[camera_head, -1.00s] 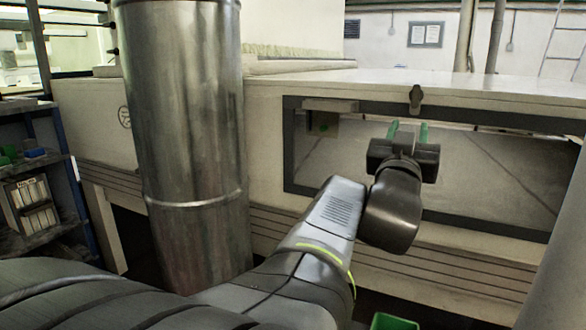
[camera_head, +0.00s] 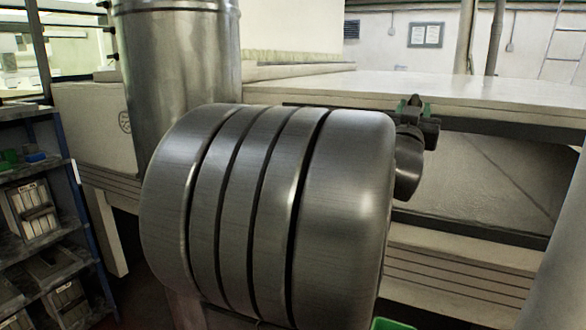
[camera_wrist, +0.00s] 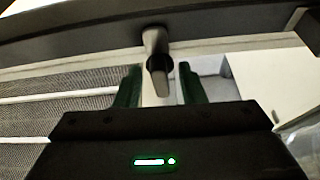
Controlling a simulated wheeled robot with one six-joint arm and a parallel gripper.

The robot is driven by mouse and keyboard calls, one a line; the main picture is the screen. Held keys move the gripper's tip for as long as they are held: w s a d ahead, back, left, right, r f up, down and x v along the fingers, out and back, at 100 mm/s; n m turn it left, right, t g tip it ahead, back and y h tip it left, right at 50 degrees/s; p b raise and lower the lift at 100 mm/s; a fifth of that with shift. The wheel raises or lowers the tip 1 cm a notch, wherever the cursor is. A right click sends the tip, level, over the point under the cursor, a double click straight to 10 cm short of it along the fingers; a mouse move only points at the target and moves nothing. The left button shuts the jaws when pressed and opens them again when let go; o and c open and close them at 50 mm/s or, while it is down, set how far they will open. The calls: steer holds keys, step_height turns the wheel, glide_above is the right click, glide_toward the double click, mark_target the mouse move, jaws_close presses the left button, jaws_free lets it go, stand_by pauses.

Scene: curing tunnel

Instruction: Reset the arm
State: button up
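My gripper (camera_head: 413,105) shows at the upper right of my arm in the head view, with its green fingers pointing up in front of the tunnel opening's top edge. In the wrist view its two dark green fingers (camera_wrist: 157,88) are spread apart. A latch handle (camera_wrist: 157,62) appears in the gap between them; I cannot tell how near it is. No held object shows between the fingers. My large grey arm link fills the middle of the head view and hides much of the tunnel front.
The pale tunnel body (camera_head: 440,88) with its dark-framed opening (camera_head: 480,170) stands behind my arm. A metal duct (camera_head: 180,60) rises at left. A shelf rack (camera_head: 40,220) with boxes stands at far left. A green bin edge (camera_head: 392,324) shows at the bottom.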

steer(key=shift+a+r+m+g+h+p, duration=0.1)
steer(key=shift+m+g+h+p, duration=0.65)
steer(key=shift+m+p, duration=1.3)
steer(key=shift+a+r+m+g+h+p, duration=0.1)
steer(key=shift+m+g+h+p, duration=0.65)
steer(key=shift+m+p, duration=1.25)
steer(key=shift+a+r+m+g+h+p, duration=0.1)
steer(key=shift+m+g+h+p, duration=0.4)
steer(key=shift+m+g+p, duration=1.4)
steer(key=shift+m+t+b, duration=0.45)
steer(key=shift+m+t, duration=0.2)
steer(key=shift+t, duration=0.35)
